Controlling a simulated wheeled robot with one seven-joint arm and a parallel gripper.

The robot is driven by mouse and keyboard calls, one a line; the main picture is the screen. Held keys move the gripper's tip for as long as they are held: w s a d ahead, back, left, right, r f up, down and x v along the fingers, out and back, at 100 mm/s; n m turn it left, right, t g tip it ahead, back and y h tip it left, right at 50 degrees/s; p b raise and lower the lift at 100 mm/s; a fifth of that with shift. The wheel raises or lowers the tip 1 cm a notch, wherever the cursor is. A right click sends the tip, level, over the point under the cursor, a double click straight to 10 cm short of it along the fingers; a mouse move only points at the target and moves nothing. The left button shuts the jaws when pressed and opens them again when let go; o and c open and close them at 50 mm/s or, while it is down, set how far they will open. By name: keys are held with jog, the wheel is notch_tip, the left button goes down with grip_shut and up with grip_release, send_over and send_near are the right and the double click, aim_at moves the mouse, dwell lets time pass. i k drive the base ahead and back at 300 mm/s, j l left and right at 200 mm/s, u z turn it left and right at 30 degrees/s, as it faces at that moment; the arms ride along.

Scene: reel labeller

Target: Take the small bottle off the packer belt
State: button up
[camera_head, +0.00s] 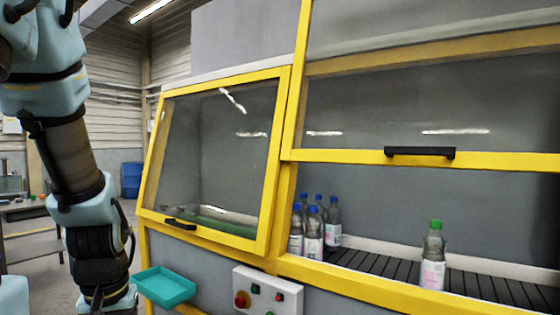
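A small clear bottle with a green cap and a pink-white label (433,258) stands upright, alone, on the dark slatted packer belt (383,264). My arm hangs at the left of the view, well away from the bottles. Its lower end is cut off by the bottom edge, and my gripper's fingers are not in view.
A yellow-framed glass guard (430,100) with a black handle (420,153) is above the belt opening. A yellow rail (360,288) runs along its front. A tilted yellow-framed window (215,150) is to the left. A teal tray (165,287) and a control box (267,292) sit below.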

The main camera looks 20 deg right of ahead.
aim_at(432, 270)
jog(key=z, duration=2.1)
jog(key=l+u, duration=0.1)
jog(key=u, duration=2.25)
jog(key=k+l+u, duration=0.35)
jog(key=k+l, duration=0.7)
jog(key=k, duration=0.1)
